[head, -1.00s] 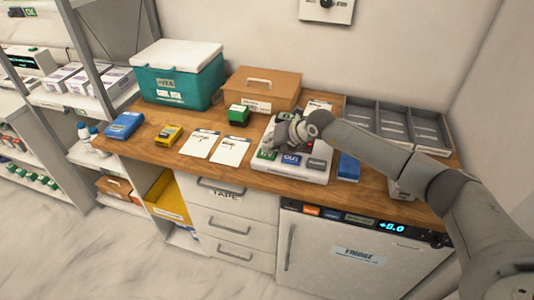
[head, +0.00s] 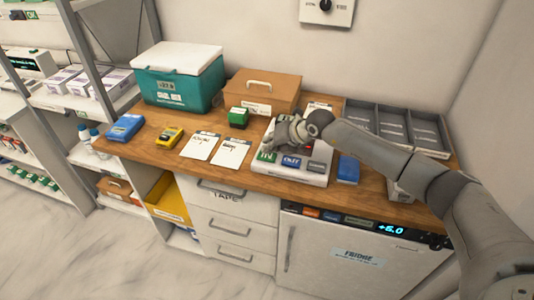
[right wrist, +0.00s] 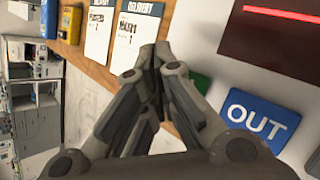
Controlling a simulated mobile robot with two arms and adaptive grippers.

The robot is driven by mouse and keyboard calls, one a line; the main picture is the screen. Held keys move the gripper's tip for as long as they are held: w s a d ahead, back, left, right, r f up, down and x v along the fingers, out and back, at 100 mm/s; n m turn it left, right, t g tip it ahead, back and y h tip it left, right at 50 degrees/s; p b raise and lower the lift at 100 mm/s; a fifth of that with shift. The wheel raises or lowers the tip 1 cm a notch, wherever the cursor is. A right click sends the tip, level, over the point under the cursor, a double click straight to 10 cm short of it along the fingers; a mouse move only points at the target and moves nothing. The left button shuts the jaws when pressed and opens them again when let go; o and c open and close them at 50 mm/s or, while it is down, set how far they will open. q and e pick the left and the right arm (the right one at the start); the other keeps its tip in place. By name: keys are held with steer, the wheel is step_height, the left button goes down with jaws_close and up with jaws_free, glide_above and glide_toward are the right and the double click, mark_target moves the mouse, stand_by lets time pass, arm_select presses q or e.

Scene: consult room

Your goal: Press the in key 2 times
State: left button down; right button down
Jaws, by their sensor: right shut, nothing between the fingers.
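The green in key (head: 267,157) is at the left of the front row on a white key device (head: 303,178) on the wooden counter. The blue OUT key (head: 291,162) is beside it, then a grey key (head: 316,167). My right gripper (head: 272,146) is shut and empty, with its fingertips close above and behind the in key. I cannot tell whether they touch it. In the right wrist view the shut fingertips (right wrist: 160,50) hide much of the green key (right wrist: 200,82); the OUT key (right wrist: 258,120) shows clearly. My left gripper is not in view.
A brown case (head: 262,91) and a teal cooler (head: 178,78) stand at the back.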

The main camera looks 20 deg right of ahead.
steer(key=shift+r, duration=0.3)
steer(key=shift+r+p, duration=1.75)
steer(key=shift+r, duration=0.7)
steer(key=shift+r+b, duration=0.85)
steer(key=shift+r, duration=1.05)
steer(key=shift+f, duration=0.15)
steer(key=shift+f+b, duration=2.85)
steer(key=shift+f, duration=1.45)
